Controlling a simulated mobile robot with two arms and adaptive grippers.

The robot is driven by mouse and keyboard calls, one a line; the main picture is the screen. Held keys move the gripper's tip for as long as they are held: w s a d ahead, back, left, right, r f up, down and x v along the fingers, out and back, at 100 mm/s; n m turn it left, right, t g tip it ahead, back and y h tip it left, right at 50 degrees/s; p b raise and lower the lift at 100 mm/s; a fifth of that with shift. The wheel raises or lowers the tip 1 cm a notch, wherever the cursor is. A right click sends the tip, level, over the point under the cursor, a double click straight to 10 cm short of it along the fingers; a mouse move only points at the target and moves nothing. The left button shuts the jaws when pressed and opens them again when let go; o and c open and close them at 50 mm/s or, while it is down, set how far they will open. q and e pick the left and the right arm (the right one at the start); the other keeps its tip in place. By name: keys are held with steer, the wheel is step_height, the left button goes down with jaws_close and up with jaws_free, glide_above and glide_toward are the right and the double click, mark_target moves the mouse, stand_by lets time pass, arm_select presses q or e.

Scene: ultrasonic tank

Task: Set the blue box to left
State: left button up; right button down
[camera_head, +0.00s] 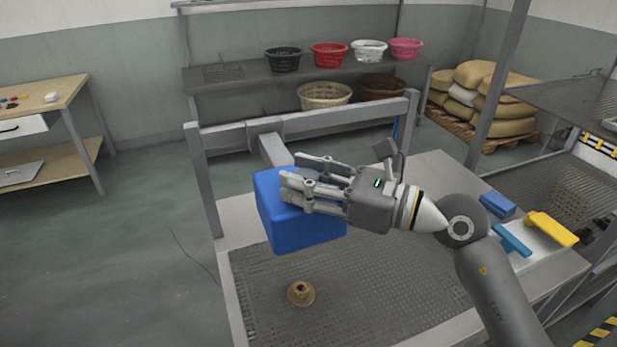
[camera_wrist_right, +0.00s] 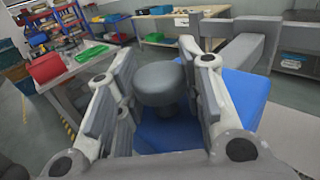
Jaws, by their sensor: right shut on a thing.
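The blue box (camera_head: 300,235) hangs above the tank tray, beside a grey arm (camera_head: 274,150) that comes off a grey crossbar. My right gripper (camera_head: 296,178) reaches across from the right at the box's upper face. In the right wrist view, its fingers (camera_wrist_right: 158,62) stand on either side of a round grey knob (camera_wrist_right: 160,84), shut on it. The blue box (camera_wrist_right: 240,95) shows behind and to the right of the knob. The knob is hidden by the fingers in the head view. My left gripper is not in view.
The perforated tray (camera_head: 390,290) under the box holds a small brass fitting (camera_head: 301,293). The grey crossbar (camera_head: 330,117) runs behind the box. Blue and yellow items, including a yellow one (camera_head: 551,228), lie at the right. Floor left of the frame is open.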

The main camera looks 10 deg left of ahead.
steer(key=c, duration=1.3)
jaws_free()
steer(key=shift+s+a, duration=0.15)
steer(key=o, duration=0.4)
steer(key=shift+a, duration=0.15)
steer(key=shift+d, duration=0.35)
steer(key=d, duration=0.3)
steer(key=s+d, duration=0.1)
steer(key=d, duration=0.3)
steer(key=s+d, duration=0.1)
steer(key=d, duration=0.3)
steer(key=shift+s+d, duration=0.15)
steer(key=shift+s, duration=0.05)
